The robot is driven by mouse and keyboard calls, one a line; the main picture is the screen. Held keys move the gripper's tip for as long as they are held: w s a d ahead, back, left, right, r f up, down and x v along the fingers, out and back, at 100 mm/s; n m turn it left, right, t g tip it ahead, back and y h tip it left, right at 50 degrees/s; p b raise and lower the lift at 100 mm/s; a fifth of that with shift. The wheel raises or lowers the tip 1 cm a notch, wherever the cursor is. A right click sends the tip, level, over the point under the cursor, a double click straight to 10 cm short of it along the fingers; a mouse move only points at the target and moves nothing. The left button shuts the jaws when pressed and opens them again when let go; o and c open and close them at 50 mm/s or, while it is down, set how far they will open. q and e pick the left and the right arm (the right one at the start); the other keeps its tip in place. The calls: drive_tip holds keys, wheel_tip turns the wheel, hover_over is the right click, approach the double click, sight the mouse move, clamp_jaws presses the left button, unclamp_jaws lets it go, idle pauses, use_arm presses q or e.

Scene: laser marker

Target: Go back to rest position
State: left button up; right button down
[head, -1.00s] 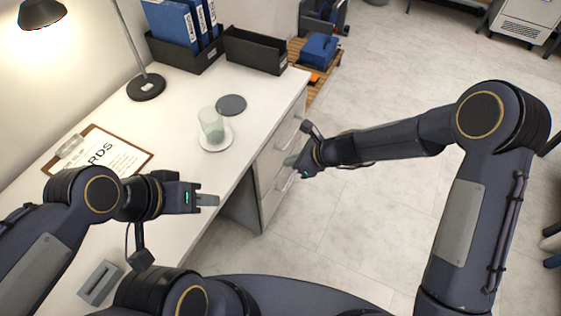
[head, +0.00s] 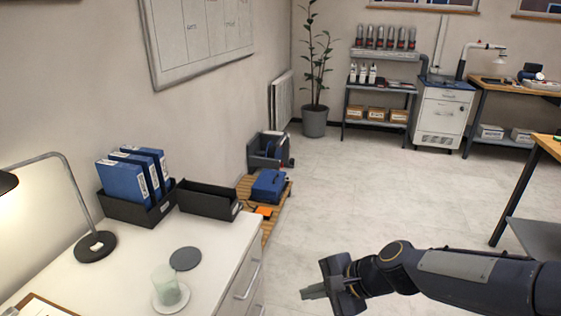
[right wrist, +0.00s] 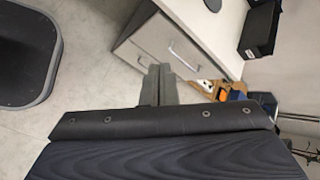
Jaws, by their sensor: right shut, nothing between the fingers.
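My right gripper (head: 316,293) is at the lower middle of the head view, with its arm coming in from the right. It is shut and empty, in the air over the floor to the right of the white desk (head: 225,235). In the right wrist view its two fingers (right wrist: 161,84) lie together, with the desk's drawers behind them. My left gripper and left arm are not in the head view.
On the desk stand a glass (head: 165,284) on a white saucer, a grey disc (head: 185,258), a lamp (head: 95,246), blue binders (head: 122,184) and a black tray (head: 207,200). A pallet (head: 283,195) with a blue case lies beyond. A workbench (head: 541,148) is at right. The middle floor is clear.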

drive_tip(key=s+d+r+n+t+h+p, duration=0.1)
drive_tip(key=s+d+r+n+h, duration=0.1)
drive_tip(key=s+d+n, duration=0.3)
drive_tip(key=s+d+r+n+t+h+p, duration=0.1)
drive_tip(key=s+d+r+n+h, duration=0.1)
drive_tip(key=s+d+n, duration=0.3)
drive_tip(key=shift+s+d+r+n+h+p, duration=0.35)
drive_tip(key=shift+s+d+r, duration=0.45)
drive_tip(key=shift+s+d, duration=2.35)
drive_tip(key=shift+s+a, duration=1.1)
